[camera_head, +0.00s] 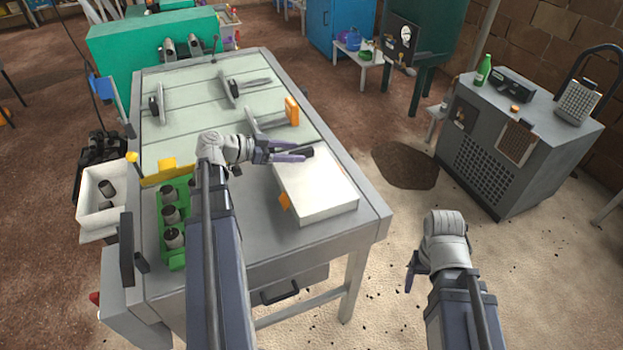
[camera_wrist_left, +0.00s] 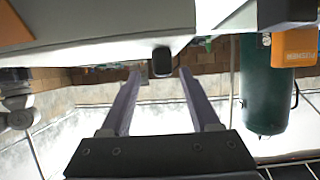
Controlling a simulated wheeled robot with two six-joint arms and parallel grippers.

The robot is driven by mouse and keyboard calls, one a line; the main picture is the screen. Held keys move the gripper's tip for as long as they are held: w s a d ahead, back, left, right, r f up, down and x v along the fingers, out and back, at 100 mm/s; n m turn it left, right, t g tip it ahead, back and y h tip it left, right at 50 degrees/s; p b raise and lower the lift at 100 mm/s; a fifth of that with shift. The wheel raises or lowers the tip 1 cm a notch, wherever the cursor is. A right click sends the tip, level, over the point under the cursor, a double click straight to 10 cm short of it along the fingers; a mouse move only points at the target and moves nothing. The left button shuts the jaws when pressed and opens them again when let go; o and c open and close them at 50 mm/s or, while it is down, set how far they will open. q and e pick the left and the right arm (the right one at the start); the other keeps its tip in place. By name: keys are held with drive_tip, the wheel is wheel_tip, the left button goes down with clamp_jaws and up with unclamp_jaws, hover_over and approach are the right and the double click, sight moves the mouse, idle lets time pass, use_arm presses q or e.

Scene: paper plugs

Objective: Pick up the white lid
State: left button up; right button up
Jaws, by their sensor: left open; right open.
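The white lid (camera_head: 325,195) is a flat white slab with an orange tab on its front left side. It lies on the right front part of the grey workbench. My left gripper (camera_head: 298,152) is open at the lid's far edge, just above it. In the left wrist view, my left gripper (camera_wrist_left: 158,95) has its two fingers spread, and a small black handle end (camera_wrist_left: 162,62) shows between their tips, next to the white lid (camera_wrist_left: 100,45). I cannot tell whether the fingers touch it. My right gripper (camera_head: 411,272) is open and empty, off the bench to the right.
A green tray (camera_head: 173,222) with several dark cylinders stands on the bench's left front. A white bin (camera_head: 100,195) hangs left of it. An orange block (camera_head: 292,110) is behind the lid. A grey machine (camera_head: 520,140) stands to the right, with open floor between.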

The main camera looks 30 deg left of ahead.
use_arm(q)
drive_tip(key=b+x, duration=0.1)
drive_tip(key=x, duration=0.3)
drive_tip(key=shift+w+a+f, duration=0.15)
clamp_jaws()
idle(0.5)
